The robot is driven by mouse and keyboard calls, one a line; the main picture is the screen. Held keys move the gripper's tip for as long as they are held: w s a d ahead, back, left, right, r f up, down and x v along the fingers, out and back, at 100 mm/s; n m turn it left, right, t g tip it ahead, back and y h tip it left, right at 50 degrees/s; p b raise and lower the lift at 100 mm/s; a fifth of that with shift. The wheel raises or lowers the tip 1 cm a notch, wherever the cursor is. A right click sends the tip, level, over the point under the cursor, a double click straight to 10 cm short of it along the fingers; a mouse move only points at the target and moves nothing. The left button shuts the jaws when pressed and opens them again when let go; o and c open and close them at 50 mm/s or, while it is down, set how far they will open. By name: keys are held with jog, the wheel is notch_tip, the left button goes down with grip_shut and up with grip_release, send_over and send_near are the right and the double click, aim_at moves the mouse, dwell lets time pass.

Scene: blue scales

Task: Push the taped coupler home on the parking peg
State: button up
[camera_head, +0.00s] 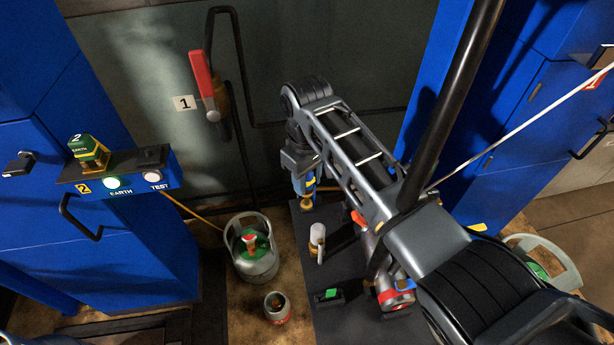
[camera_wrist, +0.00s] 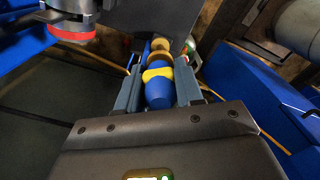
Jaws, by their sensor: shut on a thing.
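My gripper (camera_head: 303,181) points down above the left edge of a dark board and is shut on the taped coupler (camera_head: 299,187). In the wrist view, my gripper (camera_wrist: 158,68) has one finger on each side of the coupler (camera_wrist: 158,94), which is blue with a yellow tape band. Brass-coloured rings (camera_wrist: 160,46) show just beyond the coupler, in line with it. A brass part (camera_head: 306,204) also shows below it in the head view. I cannot tell whether this brass belongs to the coupler or to the parking peg, nor whether a gap exists.
The dark board (camera_head: 345,323) carries a pale upright cylinder (camera_head: 317,238) and a small green-topped block (camera_head: 329,295). A gas bottle (camera_head: 255,262) and a small canister (camera_head: 277,307) stand left of it. Blue cabinets (camera_head: 95,250) flank the space. A red-handled lever (camera_head: 203,80) is on the back wall.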

aim_at(307, 188)
jog(key=shift+f+b, duration=0.85)
jog(key=shift+f, duration=0.65)
jog(key=shift+r, duration=0.1)
dwell(0.3)
jog(key=shift+r+p, duration=1.15)
jog(key=shift+p, duration=0.05)
jog(key=shift+p, duration=0.55)
dwell(1.1)
jog(key=shift+f+b, duration=0.75)
jog(key=shift+f, duration=0.55)
jog(key=o, duration=1.2)
jog(key=shift+c, duration=0.2)
jog(key=shift+r, duration=0.1)
jog(key=shift+r, duration=3.85)
